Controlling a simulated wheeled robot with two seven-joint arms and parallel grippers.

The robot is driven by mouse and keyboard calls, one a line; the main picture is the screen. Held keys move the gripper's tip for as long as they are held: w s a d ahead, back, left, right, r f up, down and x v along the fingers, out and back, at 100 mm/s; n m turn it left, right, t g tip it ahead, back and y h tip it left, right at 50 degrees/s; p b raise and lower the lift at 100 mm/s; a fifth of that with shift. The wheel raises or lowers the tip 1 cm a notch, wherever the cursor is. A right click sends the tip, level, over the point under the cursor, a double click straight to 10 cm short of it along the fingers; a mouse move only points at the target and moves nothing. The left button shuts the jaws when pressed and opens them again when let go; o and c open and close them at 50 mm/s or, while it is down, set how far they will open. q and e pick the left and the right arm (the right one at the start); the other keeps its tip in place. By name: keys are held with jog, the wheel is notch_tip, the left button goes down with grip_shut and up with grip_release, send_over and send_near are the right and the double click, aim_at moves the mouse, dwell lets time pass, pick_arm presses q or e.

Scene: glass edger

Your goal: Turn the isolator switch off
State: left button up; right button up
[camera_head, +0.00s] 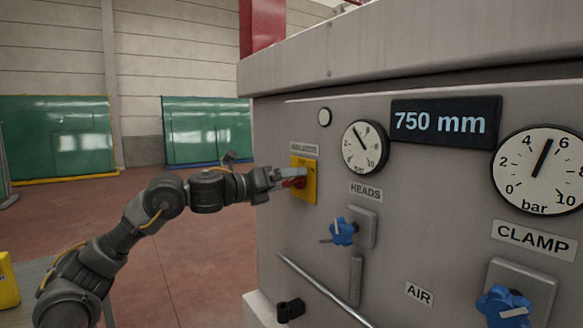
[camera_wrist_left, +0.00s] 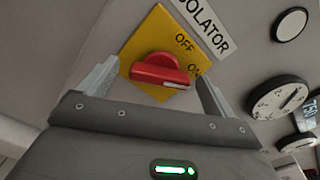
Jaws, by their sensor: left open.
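The isolator switch is a red rotary handle (camera_wrist_left: 160,70) on a yellow plate (camera_wrist_left: 152,33) marked OFF and ON. In the left wrist view the handle lies nearly crosswise, one end close to the ON mark. In the head view the yellow plate (camera_head: 309,183) sits on the machine's grey panel, under the isolator label (camera_head: 304,149), and the red handle is partly hidden by my gripper. My left gripper (camera_head: 284,178) is open in front of the switch. In the wrist view its fingers (camera_wrist_left: 158,72) stand apart on either side of the handle; contact cannot be told. My right gripper is out of view.
To the right on the panel are the heads gauge (camera_head: 366,148), a blue knob (camera_head: 343,232), the 750 mm display (camera_head: 445,122) and the clamp gauge (camera_head: 541,170). A rail (camera_head: 322,291) runs below. The floor (camera_head: 205,240) left of the machine is clear.

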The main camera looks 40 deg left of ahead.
pick_arm(q)
jog(key=shift+p+x, duration=0.3)
jog(key=shift+x, duration=0.55)
jog(key=shift+w+d, duration=0.15)
jog(key=shift+w, duration=0.1)
jog(key=c, duration=0.9)
jog(key=shift+c, duration=0.3)
jog(key=n+p, duration=0.1)
jog(key=n, duration=0.4)
jog(key=shift+n, duration=0.4)
jog(key=n+p, duration=0.1)
jog(key=n, duration=0.3)
jog(key=shift+f+n, duration=0.1)
jog(key=shift+n, duration=0.9)
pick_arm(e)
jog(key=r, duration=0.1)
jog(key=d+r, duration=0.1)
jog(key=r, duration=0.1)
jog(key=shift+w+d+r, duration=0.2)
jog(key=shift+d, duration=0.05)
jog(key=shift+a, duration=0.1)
